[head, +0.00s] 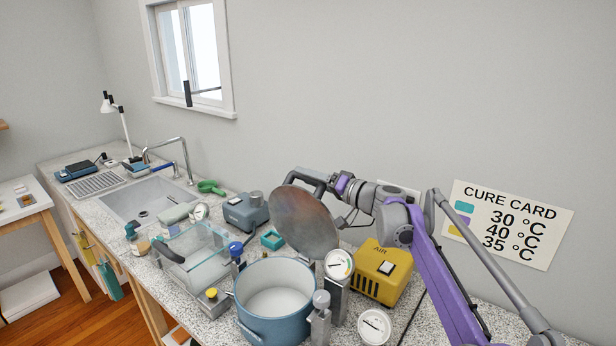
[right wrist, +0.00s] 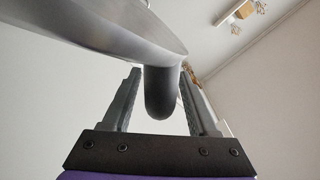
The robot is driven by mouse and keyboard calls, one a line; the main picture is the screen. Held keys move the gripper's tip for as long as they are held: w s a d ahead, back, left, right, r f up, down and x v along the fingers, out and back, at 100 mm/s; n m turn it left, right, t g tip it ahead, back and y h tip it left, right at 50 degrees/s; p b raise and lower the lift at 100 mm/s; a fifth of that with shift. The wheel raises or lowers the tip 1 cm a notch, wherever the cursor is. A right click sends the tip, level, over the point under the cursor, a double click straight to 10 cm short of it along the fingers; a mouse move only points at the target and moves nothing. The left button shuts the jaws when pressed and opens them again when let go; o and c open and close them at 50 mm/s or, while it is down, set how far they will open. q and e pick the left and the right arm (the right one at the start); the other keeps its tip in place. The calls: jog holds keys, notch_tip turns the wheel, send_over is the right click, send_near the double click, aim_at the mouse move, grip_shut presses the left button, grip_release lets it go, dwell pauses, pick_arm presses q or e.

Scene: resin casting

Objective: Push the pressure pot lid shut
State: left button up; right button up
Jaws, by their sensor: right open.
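The pressure pot (head: 262,327) is a blue pot with a pale inside, standing open on the counter. Its round grey metal lid (head: 303,222) is raised, tilted up steeply at the pot's back edge. My right gripper (head: 325,185) is behind the top of the lid, its fingers partly hidden there. In the right wrist view, the right gripper (right wrist: 162,90) is open, with the rounded dark end of a bar (right wrist: 160,98) between its fingers. The lid's edge (right wrist: 95,25) crosses above in that view. My left gripper is not in view.
A yellow air unit (head: 382,272) stands right of the pot, with gauges (head: 339,264) in front of it. A clear box (head: 195,255) and a grey-blue device (head: 246,212) stand to the left. A sink (head: 148,200) lies farther left. The wall is close behind.

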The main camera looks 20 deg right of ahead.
jog(key=shift+w+a, duration=0.2)
grip_shut()
dwell(0.3)
dwell(1.1)
